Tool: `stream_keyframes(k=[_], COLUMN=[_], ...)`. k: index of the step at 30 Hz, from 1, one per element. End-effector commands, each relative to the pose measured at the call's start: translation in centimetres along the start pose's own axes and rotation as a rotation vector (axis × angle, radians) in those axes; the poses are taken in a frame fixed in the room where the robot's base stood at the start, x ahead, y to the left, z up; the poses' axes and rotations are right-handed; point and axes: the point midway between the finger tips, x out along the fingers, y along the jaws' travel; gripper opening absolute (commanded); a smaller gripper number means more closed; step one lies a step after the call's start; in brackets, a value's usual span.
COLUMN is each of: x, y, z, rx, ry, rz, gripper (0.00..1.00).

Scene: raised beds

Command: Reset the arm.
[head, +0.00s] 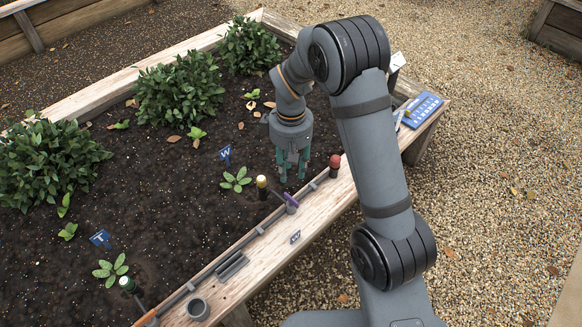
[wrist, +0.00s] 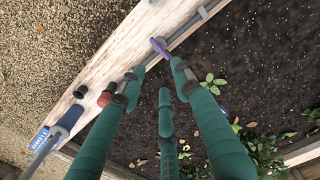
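My gripper (head: 293,176) hangs from the bent arm above the dark soil, near the inner edge of the bed's front plank. Its green fingers point down. In the wrist view the fingers of my gripper (wrist: 158,80) are spread apart, with nothing between their tips. It is near the purple piece (head: 291,199) on the plank, which also shows in the wrist view (wrist: 158,46). A yellow-topped peg (head: 262,182) stands to the left of the gripper in the head view. A red-topped peg (head: 335,161) stands to its right.
The wooden plank (head: 268,256) carries a thin rail and a grey cup (head: 198,308). A blue tray (head: 424,106) sits on the far right corner. A green-topped peg (head: 127,283), blue W (head: 226,154) and T (head: 101,238) signs, seedlings and leafy bushes (head: 178,95) stand in the bed.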

Motion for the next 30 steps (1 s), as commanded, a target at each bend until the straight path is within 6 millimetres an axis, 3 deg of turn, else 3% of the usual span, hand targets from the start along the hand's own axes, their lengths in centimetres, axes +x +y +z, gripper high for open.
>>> stream_keyframes(k=[12, 17, 30], x=[0.1, 1.0, 9.0], y=[0.0, 0.0, 0.0], z=[0.0, 0.0, 0.1], rx=[-0.001, -0.001, -0.001], ry=[0.0, -0.003, -0.005], rz=[0.0, -0.001, -0.001], gripper=[0.32, 0.32, 0.32])
